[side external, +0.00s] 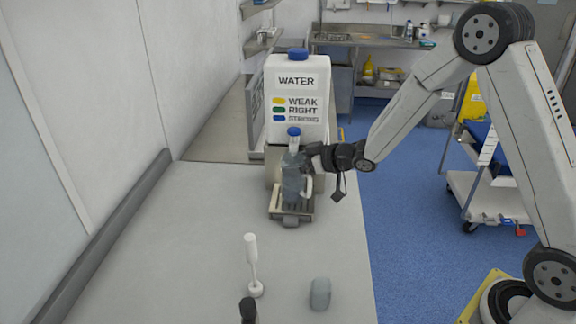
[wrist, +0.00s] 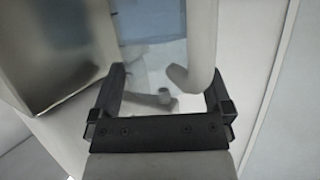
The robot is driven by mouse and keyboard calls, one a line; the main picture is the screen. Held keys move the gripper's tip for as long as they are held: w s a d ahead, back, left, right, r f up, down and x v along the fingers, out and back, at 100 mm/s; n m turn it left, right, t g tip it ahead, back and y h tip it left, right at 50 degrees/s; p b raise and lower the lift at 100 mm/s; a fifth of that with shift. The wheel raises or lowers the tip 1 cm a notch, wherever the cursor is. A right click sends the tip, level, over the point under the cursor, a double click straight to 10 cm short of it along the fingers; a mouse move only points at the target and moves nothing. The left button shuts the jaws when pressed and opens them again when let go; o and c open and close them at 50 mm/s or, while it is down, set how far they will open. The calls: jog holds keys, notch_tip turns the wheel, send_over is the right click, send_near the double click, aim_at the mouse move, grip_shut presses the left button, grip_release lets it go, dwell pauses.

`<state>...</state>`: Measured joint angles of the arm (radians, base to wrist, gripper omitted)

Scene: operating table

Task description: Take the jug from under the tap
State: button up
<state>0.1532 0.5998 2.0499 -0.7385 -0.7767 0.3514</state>
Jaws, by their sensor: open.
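The clear bluish jug (side external: 292,182) stands upright on the drip tray (side external: 290,220) beneath the tap of the white water container (side external: 297,100). Its pale handle (side external: 308,188) is on the right side. My gripper (side external: 312,160) is at the jug's upper right, by the handle. In the wrist view my gripper (wrist: 165,82) is open, with one finger on each side of the picture. The pale handle (wrist: 203,45) comes down between the fingers, closer to the right one, with the bluish jug (wrist: 152,65) behind it. Whether a finger touches the handle cannot be told.
The container with a blue cap stands at the counter's (side external: 190,240) far end. A white upright tool (side external: 252,265), a grey rounded block (side external: 320,294) and a dark object (side external: 248,310) are on the near counter. A trolley (side external: 490,195) stands right on the blue floor.

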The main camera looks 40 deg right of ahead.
jog(key=shift+w, duration=0.15)
jog(key=c, duration=1.1)
jog(key=shift+r, duration=0.3)
jog(key=shift+s+a, duration=0.2)
jog(key=shift+a, duration=0.05)
jog(key=shift+s+a, duration=0.6)
jog(key=shift+s+a, duration=0.15)
jog(key=shift+s+a, duration=0.6)
